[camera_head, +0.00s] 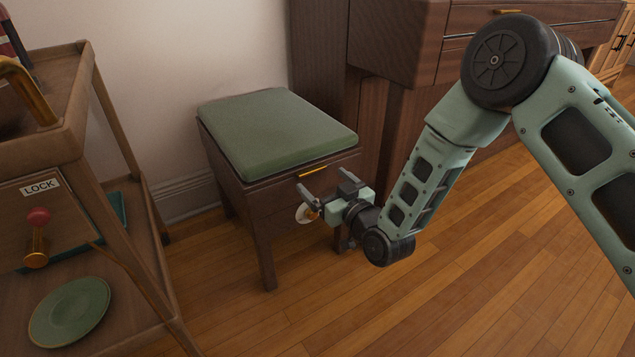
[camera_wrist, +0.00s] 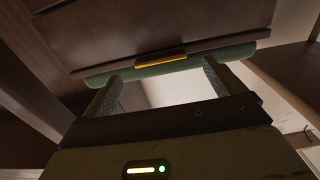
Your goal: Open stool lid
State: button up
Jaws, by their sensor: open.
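The stool (camera_head: 282,205) is a dark wooden box on legs, and its lid (camera_head: 275,130), a green cushion on a wooden frame, lies flat and shut on top. A small gold handle (camera_head: 313,171) sits at the lid's front edge. In the wrist view the handle (camera_wrist: 161,58) lies ahead of my fingers, beside a green strip of the lid (camera_wrist: 210,58). My gripper (camera_head: 307,180) is open and empty at the stool's front, close to the handle. In the wrist view the fingers of my gripper (camera_wrist: 160,80) are spread, with the handle between their lines and apart from them.
A wooden cart (camera_head: 105,190) stands at the left, with a LOCK label (camera_head: 40,186), a red-topped knob (camera_head: 37,222) and a green plate (camera_head: 69,312). A large dark wooden cabinet (camera_head: 400,45) stands behind at the right. The wooden floor (camera_head: 400,310) in front is clear.

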aim_at(314, 172)
jog(key=shift+b+x, duration=0.5)
jog(key=shift+x, duration=1.45)
